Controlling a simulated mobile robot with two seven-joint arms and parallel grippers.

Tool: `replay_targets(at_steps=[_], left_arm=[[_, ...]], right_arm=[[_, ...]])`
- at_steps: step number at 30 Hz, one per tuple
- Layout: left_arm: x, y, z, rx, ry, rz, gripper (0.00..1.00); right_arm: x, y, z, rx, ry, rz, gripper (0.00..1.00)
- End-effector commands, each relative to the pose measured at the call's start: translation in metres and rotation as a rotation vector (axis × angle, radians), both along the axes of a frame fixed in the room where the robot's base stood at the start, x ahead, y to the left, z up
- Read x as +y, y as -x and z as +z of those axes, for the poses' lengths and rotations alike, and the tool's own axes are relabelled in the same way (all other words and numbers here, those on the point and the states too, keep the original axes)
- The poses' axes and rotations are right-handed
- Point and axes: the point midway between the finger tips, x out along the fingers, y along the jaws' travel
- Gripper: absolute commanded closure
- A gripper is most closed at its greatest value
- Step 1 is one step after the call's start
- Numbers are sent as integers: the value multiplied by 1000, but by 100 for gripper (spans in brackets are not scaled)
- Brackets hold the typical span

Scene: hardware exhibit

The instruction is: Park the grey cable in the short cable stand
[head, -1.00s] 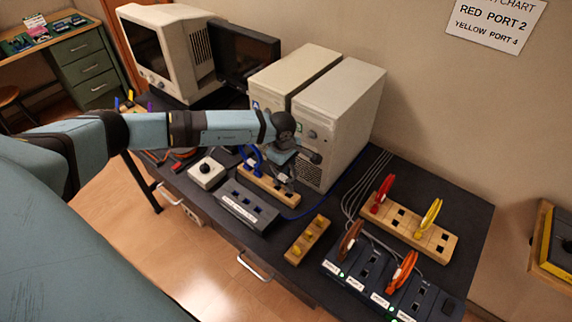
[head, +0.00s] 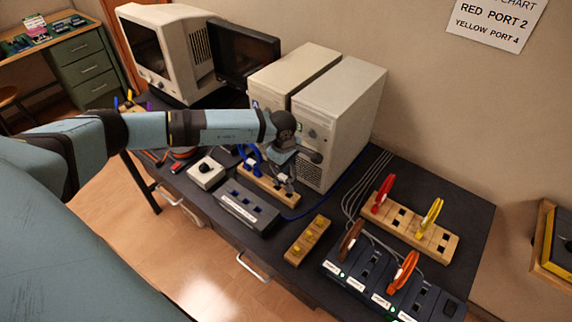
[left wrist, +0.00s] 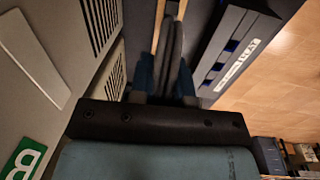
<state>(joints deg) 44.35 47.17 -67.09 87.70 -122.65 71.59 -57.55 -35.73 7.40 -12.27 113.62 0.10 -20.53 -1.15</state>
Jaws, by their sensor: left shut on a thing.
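My left gripper (head: 286,178) points down over the right end of the short wooden cable stand (head: 256,182). In the left wrist view the gripper (left wrist: 165,88) is shut on the grey cable (left wrist: 172,45), a dark grey loop between its two blue fingers. The stand's wood (left wrist: 158,22) shows behind the loop. A blue cable (head: 250,160) stands at the left part of the same stand. The grey cable's lower end is hidden, so I cannot tell whether it touches or sits in a slot. My right gripper is not in view.
A dark blue switch box (head: 246,207) lies in front of the stand, and two beige computer towers (head: 340,115) stand close behind. A small block with yellow plugs (head: 307,240) and a longer stand (head: 400,220) with red and yellow cables are to the right.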

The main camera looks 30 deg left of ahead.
Motion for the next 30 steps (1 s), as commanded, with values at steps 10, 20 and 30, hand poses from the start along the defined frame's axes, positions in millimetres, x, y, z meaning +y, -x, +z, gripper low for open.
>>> replay_targets(at_steps=[10, 20, 30], left_arm=[[0, 0, 0, 1, 0, 1, 100], [0, 0, -4, 1, 0, 1, 100], [0, 0, -7, 1, 0, 1, 100]], right_arm=[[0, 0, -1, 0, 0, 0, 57], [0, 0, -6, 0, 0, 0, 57], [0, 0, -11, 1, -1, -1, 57]])
